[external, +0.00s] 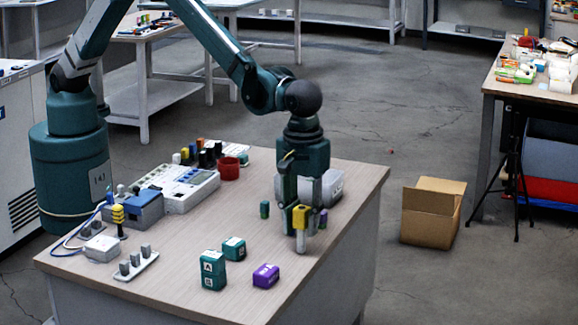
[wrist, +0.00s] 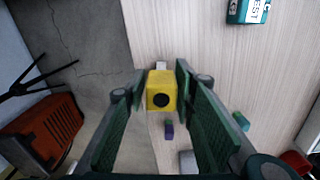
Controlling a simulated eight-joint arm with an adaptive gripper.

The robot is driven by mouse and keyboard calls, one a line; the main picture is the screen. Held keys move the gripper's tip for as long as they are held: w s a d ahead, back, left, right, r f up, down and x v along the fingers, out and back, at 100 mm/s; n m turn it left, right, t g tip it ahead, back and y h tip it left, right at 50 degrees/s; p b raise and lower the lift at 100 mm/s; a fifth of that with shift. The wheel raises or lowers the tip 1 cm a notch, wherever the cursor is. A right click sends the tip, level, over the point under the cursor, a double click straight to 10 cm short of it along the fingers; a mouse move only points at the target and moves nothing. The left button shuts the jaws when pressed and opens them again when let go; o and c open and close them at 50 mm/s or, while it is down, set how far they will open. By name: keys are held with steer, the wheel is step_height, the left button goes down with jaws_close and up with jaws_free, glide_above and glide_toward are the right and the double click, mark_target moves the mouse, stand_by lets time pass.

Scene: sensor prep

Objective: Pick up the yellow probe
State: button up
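The yellow probe (external: 301,217) has a yellow block-shaped handle and a silver tip below it, near the right edge of the table in the external view. It stands about upright. In the wrist view its yellow end (wrist: 161,92) with a black round spot fills the gap between the fingertips. My gripper (external: 302,222) points down and is shut on the yellow handle, with one finger on each side. The fingers also show in the wrist view (wrist: 161,86). I cannot tell whether the silver tip touches the table.
A small green cylinder (external: 264,209), a purple one (external: 323,218) and a grey bin (external: 327,187) are close to my gripper. Teal boxes (external: 213,270) and a purple box (external: 265,276) stand at the front. Instruments (external: 190,188) and a red cup (external: 229,168) fill the left and back.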

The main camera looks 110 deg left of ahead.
mark_target(302, 208)
steer(key=shift+s+f+b, duration=0.1)
steer(key=shift+f+b, duration=0.2)
steer(key=shift+f, duration=1.95)
steer(key=c, duration=0.7)
steer(key=shift+r, duration=0.15)
steer(key=shift+r+p, duration=0.6)
steer(key=shift+r, duration=4.3)
